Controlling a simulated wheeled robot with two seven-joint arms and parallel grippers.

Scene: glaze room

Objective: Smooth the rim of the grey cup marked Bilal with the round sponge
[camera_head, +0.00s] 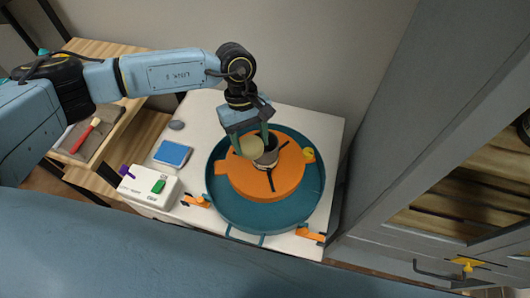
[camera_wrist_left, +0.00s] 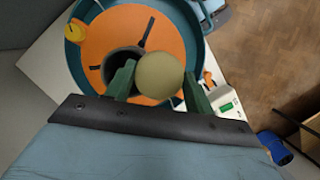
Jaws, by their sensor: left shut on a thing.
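The grey cup (camera_head: 268,153) stands on the orange disc (camera_head: 290,172) in the middle of the teal basin (camera_head: 222,208). Its dark open mouth also shows in the left wrist view (camera_wrist_left: 108,62), partly covered by a green finger. No name can be read on it. The round tan sponge (camera_head: 250,147) is between the fingers of my left gripper (camera_head: 251,142), at the left side of the cup's rim. In the left wrist view the gripper is shut on the sponge (camera_wrist_left: 160,75). I cannot tell whether sponge and rim touch. My right gripper is not in view.
Orange clamps (camera_head: 311,235) sit by the basin's front. A grey cabinet (camera_head: 410,150) stands close at right.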

